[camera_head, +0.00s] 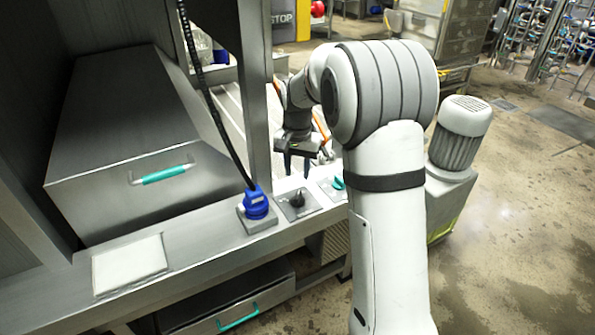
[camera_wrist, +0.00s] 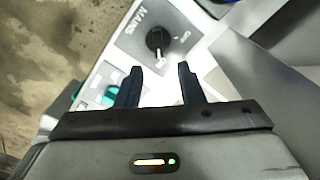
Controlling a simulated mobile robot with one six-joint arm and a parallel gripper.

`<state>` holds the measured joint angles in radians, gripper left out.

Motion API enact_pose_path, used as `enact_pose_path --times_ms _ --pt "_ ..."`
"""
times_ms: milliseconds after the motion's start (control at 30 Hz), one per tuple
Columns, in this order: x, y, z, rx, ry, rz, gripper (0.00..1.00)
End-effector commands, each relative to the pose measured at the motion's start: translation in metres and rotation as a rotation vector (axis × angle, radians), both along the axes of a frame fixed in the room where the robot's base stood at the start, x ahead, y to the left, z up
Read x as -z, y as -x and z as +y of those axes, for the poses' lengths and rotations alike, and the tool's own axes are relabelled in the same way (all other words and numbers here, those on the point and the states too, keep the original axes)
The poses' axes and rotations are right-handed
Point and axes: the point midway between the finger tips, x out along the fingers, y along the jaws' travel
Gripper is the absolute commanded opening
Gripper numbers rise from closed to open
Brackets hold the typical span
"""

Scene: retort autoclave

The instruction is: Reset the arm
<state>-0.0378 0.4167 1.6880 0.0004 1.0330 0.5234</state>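My arm reaches across the middle of the head view, over the front ledge of the metal machine. A teal knob (camera_wrist: 111,93) is partly hidden beside the left finger.
On the ledge are a blue plug (camera_head: 256,203) with a black cable, a black knob (camera_head: 296,199) and a white pad (camera_head: 129,264). A metal box with a teal handle (camera_head: 163,174) stands left. A motor (camera_head: 460,135) stands right of my arm.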

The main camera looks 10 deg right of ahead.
Motion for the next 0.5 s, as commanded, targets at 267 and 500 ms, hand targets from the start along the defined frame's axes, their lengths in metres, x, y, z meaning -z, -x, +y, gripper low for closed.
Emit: enact_pose_path --times_ms 267,500 --pt "-0.003 0.003 0.0 -0.004 0.0 -0.002 0.35" --pt "-0.045 0.057 -0.007 -0.097 0.001 -0.049 0.35"
